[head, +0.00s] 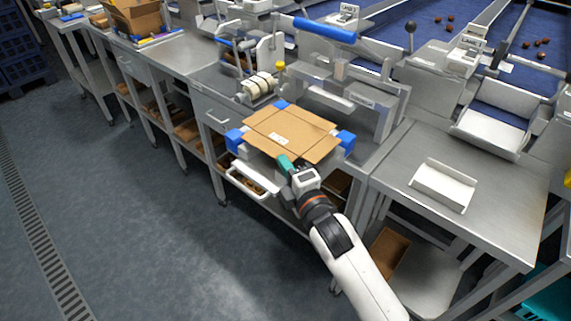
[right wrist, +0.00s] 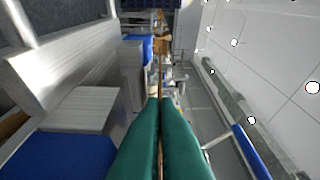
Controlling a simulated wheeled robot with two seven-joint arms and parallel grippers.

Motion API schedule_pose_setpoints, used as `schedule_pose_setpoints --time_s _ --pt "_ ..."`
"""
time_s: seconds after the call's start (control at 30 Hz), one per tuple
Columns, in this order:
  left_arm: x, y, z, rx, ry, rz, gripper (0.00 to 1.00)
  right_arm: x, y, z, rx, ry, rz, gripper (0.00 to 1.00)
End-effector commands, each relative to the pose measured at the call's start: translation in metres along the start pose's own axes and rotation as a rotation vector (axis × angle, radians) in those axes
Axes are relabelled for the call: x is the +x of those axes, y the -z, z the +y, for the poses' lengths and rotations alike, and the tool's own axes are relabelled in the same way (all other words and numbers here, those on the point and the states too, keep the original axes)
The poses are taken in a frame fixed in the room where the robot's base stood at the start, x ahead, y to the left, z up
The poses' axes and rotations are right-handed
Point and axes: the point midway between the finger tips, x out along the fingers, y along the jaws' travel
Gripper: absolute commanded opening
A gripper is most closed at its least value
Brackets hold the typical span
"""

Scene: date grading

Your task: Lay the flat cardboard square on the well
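The flat brown cardboard square (head: 290,130) with crease lines and a small white label is level over the well, a metal fixture with blue corner blocks (head: 346,139). The blocks show around its edges; I cannot tell whether it rests on the well or hangs just above. My right gripper (head: 287,161) is at the cardboard's near edge. In the right wrist view its green fingers (right wrist: 160,140) are nearly together, with the cardboard's thin brown edge (right wrist: 160,88) between them. The well's inside is hidden under the cardboard. My left gripper is not in view.
A white handle (head: 252,187) sticks out in front of the well. A press with a blue bar (head: 324,30) stands behind it, and a tape roll device (head: 258,86) at its left. A steel table (head: 400,170) with a white tray (head: 443,186) is at right.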

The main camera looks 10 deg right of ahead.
Motion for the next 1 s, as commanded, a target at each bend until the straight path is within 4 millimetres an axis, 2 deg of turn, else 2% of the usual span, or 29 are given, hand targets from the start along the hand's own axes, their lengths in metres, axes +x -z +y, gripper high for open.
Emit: schedule_pose_setpoints --time_s 1.0 --pt "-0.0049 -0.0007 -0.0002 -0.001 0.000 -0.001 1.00 0.0023 0.0020 0.0074 0.001 -0.014 0.000 0.00"
